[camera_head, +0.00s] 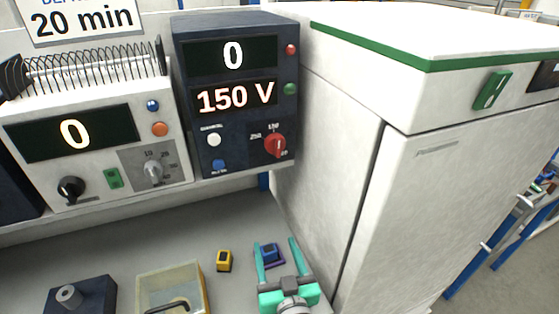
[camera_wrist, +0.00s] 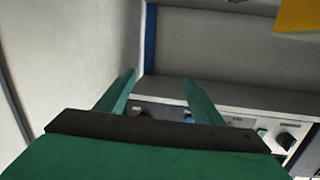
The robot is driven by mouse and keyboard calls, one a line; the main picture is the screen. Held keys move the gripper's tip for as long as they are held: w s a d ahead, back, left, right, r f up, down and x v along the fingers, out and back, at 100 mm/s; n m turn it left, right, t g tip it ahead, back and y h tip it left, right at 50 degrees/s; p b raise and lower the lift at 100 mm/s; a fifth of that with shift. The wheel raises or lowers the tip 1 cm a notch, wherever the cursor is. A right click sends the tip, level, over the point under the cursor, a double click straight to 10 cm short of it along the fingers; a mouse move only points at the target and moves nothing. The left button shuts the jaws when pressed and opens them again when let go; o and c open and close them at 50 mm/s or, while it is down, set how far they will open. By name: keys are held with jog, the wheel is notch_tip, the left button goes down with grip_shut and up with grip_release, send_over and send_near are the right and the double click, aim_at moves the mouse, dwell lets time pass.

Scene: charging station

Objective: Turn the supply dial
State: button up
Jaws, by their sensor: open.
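A red dial (camera_head: 275,145) sits low on the front of a dark blue supply unit (camera_head: 215,155), with number marks around it. The unit's displays read 0 and 150 V. My gripper (camera_head: 276,242) is open and empty, below and in front of the unit, clearly apart from the dial. In the wrist view the gripper's green fingers (camera_wrist: 159,78) are spread. Beyond them a dark panel with a reddish spot and a blue spot shows partly; the gripper body hides much of it, so I cannot make out the dial there.
A white unit (camera_head: 90,150) with a grey dial (camera_head: 153,172), a black knob (camera_head: 71,188) and a green switch stands to the left. A white cabinet (camera_head: 365,150) rises close on the right. A yellow block (camera_head: 224,260), a clear box (camera_head: 170,290) and a blue-purple item lie below.

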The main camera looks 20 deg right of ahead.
jog(key=w+d+r+n, duration=0.1)
jog(key=w+d+r, duration=0.1)
jog(key=r, duration=0.3)
jog(key=w+d+r+n, duration=0.1)
jog(key=w+d+r, duration=0.1)
jog(key=r, duration=0.2)
jog(key=n+t+y, duration=0.1)
jog(key=n+y, duration=0.1)
send_near(279, 150)
jog(key=w, duration=0.9)
jog(key=shift+w+a, duration=0.1)
jog(key=shift+w, duration=0.1)
jog(key=c, duration=1)
jog(key=shift+c, duration=0.2)
